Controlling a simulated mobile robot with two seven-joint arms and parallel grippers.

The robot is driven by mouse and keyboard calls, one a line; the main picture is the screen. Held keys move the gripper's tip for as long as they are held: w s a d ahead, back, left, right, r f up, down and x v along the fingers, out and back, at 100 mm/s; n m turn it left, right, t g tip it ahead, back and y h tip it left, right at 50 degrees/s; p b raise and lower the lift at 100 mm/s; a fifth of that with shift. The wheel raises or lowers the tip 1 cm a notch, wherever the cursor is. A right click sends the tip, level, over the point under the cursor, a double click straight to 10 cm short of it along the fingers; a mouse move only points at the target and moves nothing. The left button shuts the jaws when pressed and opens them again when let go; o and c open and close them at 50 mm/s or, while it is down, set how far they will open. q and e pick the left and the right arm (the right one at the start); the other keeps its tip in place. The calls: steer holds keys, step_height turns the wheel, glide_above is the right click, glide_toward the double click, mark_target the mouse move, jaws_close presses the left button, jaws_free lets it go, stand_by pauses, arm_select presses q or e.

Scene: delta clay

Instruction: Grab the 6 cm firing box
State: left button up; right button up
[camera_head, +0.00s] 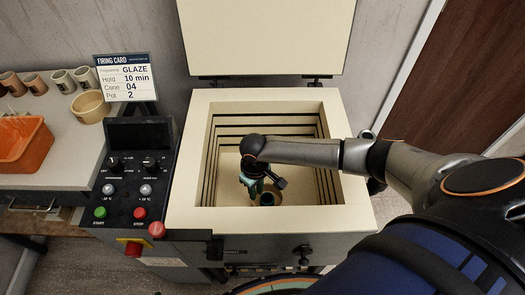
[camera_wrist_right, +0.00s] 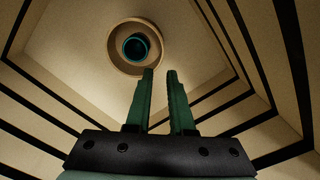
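A round tan container (camera_head: 277,186) stands on the floor inside the open kiln, partly hidden by my right arm. In the right wrist view it is a tan ring (camera_wrist_right: 116,50) with a dark, teal-rimmed pot (camera_wrist_right: 136,46) inside it. The pot (camera_head: 267,199) also shows in the head view. I cannot tell from the frames whether this container is the 6 cm firing box. My right gripper (camera_wrist_right: 160,73) points down into the kiln with a gap between its green fingers and nothing between them. The fingertips appear beside the container's rim, apart from it. My left gripper is not in view.
The kiln's pale rim (camera_head: 190,218) and stepped walls surround my right arm closely. Its lid (camera_head: 265,35) stands open behind. A control panel (camera_head: 130,185) and a firing card (camera_head: 125,78) are at left. A table there holds mugs, a bowl (camera_head: 91,107) and an orange tray (camera_head: 25,145).

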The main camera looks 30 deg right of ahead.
step_height(320, 180, down, 7)
steer(key=shift+s+r+b, duration=0.15)
steer(key=shift+b, duration=0.75)
steer(key=shift+f, duration=0.55)
step_height(320, 180, down, 4)
steer(key=shift+a+r+b, duration=0.1)
steer(key=shift+a+b, duration=0.05)
steer(key=shift+b, duration=0.65)
steer(key=shift+f, duration=0.3)
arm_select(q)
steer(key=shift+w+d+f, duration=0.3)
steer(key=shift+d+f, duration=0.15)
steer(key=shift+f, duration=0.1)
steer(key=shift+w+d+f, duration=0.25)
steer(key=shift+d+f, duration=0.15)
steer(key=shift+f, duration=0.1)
arm_select(e)
jaws_close()
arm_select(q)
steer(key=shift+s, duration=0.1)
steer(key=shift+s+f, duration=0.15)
